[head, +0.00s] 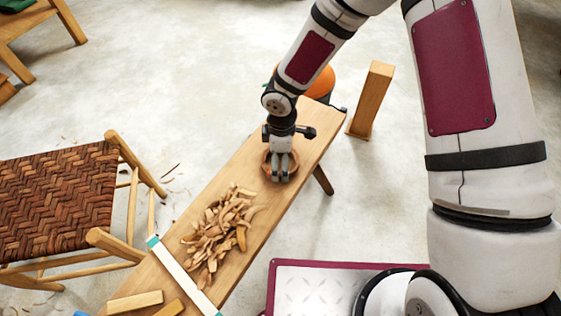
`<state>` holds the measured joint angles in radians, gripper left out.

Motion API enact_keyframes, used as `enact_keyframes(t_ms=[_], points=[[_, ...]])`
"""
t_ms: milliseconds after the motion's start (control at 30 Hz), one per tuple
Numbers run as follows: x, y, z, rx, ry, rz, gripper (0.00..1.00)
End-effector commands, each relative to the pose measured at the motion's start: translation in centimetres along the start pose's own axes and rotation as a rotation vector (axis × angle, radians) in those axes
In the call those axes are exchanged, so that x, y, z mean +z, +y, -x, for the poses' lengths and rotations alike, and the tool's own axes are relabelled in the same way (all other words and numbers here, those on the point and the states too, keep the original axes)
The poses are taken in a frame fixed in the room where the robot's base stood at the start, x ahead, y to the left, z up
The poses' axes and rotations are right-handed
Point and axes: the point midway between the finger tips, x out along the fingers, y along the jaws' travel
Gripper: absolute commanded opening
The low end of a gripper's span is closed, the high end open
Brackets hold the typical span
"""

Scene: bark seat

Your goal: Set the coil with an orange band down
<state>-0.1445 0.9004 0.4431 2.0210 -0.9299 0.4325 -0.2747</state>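A brown round coil (267,160) is at the bench's far half, under my gripper (280,178). Its brown edge shows on both sides of the fingers. I see no orange band on it; the fingers hide its middle. My gripper points down, with its two fingers close together over the coil. I cannot tell whether they pinch its wall, or whether the coil rests on the wood or is held just above it.
The wooden bench (318,130) carries a heap of bark shavings (222,230), a pale strip (183,276) and wooden blocks (135,302). A woven-seat chair (55,195) stands left. A wooden post (371,100) and an orange round thing (320,85) stand beyond the bench.

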Motion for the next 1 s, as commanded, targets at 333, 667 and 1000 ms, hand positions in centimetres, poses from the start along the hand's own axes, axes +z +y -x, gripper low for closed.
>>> enact_keyframes(t_ms=[333,667,1000], points=[[0.0,0.0,0.0,0.000,0.000,0.000,0.57],[0.0,0.0,1.1,0.001,0.000,0.001,0.57],[0.4,-1.9,3.9,-0.002,-0.004,0.007,0.57]])
